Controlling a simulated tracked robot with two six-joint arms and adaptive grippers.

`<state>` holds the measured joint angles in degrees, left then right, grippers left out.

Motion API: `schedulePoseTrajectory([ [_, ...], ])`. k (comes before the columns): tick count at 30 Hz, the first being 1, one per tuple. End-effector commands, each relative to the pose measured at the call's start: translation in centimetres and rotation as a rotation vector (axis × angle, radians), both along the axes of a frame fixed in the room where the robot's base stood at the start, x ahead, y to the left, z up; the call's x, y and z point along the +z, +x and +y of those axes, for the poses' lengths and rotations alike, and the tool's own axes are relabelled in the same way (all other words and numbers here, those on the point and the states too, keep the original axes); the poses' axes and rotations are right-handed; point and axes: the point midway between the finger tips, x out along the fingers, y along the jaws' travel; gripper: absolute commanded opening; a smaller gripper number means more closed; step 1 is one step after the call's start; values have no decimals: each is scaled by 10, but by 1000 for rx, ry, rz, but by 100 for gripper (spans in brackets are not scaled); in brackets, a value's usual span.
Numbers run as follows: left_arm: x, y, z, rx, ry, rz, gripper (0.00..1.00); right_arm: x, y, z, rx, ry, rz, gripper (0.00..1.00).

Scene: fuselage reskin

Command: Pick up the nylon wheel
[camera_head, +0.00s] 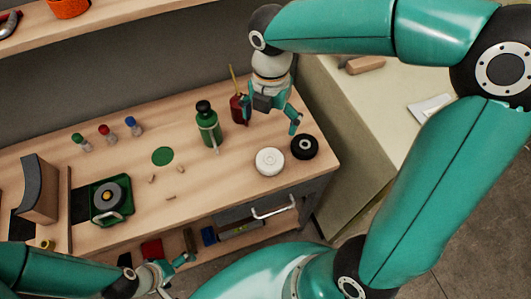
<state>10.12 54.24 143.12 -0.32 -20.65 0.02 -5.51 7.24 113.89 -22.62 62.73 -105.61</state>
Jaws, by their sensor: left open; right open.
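A white wheel (270,161), which looks like the nylon wheel, lies flat near the workbench's front right corner. A black wheel (304,147) lies beside it on the right. My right gripper (270,121) is open above the back right of the bench, with its fingers pointing down, behind the white wheel in the picture. It is apart from the wheel and nothing shows between its fingers. My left gripper (178,272) is open and empty at the bottom of the view, in front of the bench and far from the wheel.
On the workbench (225,180) stand a green bottle (208,125), a red oil can (238,108) partly behind my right gripper, several small capped bottles (106,133) and a green tray with a disc (110,198). Small tan pieces (170,197) lie mid-bench. A pale counter (375,125) stands right.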

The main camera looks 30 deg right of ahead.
Motion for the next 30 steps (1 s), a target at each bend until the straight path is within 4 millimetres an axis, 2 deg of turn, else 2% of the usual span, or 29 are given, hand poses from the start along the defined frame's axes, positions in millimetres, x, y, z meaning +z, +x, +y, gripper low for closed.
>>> schedulePoseTrajectory([
  [13, -8, 0, 0, 0, 0, 1, 100, -89, -7, -7, -23, 1, 6, 100],
  [17, -9, 0, 0, 0, 0, 1, 100, -104, -7, -8, -25, 0, 4, 100],
  [23, -9, 0, 0, 0, 0, 1, 100, -114, -6, -7, -25, 1, 3, 100],
  [30, -11, 0, 0, 0, 0, 1, 100, -148, -4, -6, -26, 1, 6, 100],
])
